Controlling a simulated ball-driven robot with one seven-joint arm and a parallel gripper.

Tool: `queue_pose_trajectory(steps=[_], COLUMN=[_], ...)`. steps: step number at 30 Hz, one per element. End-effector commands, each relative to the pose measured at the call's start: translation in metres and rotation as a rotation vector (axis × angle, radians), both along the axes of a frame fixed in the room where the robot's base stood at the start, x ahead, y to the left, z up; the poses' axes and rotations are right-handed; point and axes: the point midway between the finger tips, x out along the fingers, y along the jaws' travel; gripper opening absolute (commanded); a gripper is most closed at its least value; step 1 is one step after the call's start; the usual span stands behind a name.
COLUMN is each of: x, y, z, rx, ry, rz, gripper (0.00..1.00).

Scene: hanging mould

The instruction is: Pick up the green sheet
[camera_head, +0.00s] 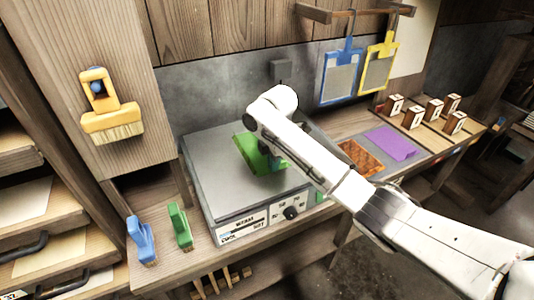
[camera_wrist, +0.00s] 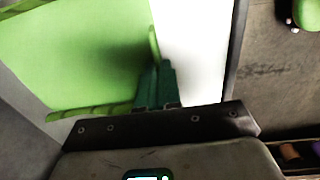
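The green sheet (camera_head: 250,152) is over the grey-topped warming plate (camera_head: 213,165) in the head view and looks tilted. In the wrist view the green sheet (camera_wrist: 75,45) fills the left side, with narrow raised strips along its edges. My gripper's dark green fingers (camera_wrist: 156,85) are close together at the sheet's right edge strip, which runs in between them; they look shut on it. In the head view my gripper (camera_head: 276,163) is partly hidden by my white arm. I cannot tell whether the sheet's far side touches the plate.
The plate's front has a dial (camera_head: 291,213) and printed labels. Blue (camera_head: 141,240) and green (camera_head: 180,226) hand tools stand at front left. An orange-brown sheet (camera_head: 361,157) and a purple sheet (camera_head: 391,143) lie right. Blue (camera_head: 340,77) and yellow (camera_head: 379,67) frames hang behind. Several wooden blocks (camera_head: 414,117) stand far right.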

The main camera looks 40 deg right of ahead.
Motion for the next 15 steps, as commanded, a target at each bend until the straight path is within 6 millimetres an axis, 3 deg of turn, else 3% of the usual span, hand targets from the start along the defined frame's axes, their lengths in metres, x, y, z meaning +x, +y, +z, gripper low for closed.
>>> queue_pose_trajectory(steps=[8,15], x=[0.001,-0.004], y=[0.0,0.003], z=[0.008,0.038], rx=[-0.001,0.001], ry=[-0.003,-0.003], rz=[0.001,0.002], gripper=[0.0,0.0])
